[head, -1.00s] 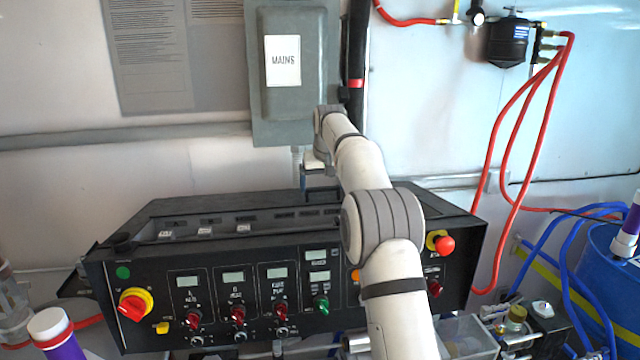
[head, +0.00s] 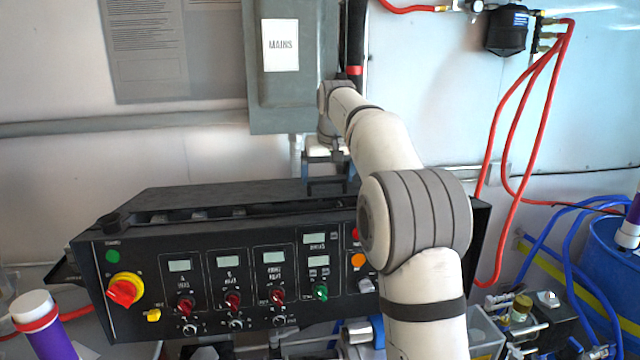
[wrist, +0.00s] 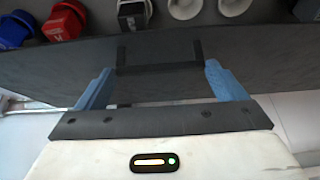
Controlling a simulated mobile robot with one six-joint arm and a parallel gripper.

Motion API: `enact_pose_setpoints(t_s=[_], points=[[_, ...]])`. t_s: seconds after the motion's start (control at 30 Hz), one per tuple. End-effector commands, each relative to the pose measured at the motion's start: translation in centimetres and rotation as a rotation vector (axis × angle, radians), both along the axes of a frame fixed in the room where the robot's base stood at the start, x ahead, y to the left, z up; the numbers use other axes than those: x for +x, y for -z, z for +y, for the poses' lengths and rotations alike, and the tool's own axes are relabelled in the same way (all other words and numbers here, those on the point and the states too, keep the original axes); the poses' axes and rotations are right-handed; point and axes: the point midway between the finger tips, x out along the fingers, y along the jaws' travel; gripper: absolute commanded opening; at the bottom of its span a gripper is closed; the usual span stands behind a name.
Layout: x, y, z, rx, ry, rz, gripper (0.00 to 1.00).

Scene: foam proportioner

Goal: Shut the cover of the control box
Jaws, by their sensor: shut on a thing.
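The control box (head: 210,262) is a wide black case with a sloped front panel of displays, knobs and switches. Its black cover (head: 215,197) is tilted low over the top. A narrow dark gap shows along the front, with a few parts inside still visible. My gripper (head: 326,182) is at the cover's black handle (head: 326,187), right of the cover's middle. In the wrist view, my gripper's blue fingers (wrist: 160,80) stand on either side of the handle (wrist: 160,69), shut on it. My arm hides the right part of the box and cover.
A grey MAINS box (head: 292,65) hangs on the wall just behind my wrist. Red hoses (head: 497,140) loop down at the right, near a blue barrel (head: 615,260). A white-capped purple bottle (head: 45,325) stands at the front left.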

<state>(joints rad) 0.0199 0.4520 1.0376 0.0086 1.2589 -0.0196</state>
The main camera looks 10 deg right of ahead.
Motion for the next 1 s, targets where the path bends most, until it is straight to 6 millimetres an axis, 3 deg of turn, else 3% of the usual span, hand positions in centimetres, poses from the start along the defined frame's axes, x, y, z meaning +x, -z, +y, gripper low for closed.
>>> enact_pose_setpoints(t_s=[0.2, 0.4, 0.9, 0.93, 1.0], points=[[-4.6, -0.5, 0.0, -0.001, -0.003, -0.002, 0.5], [-7.2, -1.2, 0.0, -0.001, -0.003, -0.001, 0.5], [-8.2, -1.5, -0.1, -0.002, -0.002, 0.003, 0.5], [-8.2, -1.5, -0.1, -0.002, -0.002, 0.003, 0.92], [-8.2, -1.5, -0.1, -0.002, -0.001, 0.003, 0.97]])
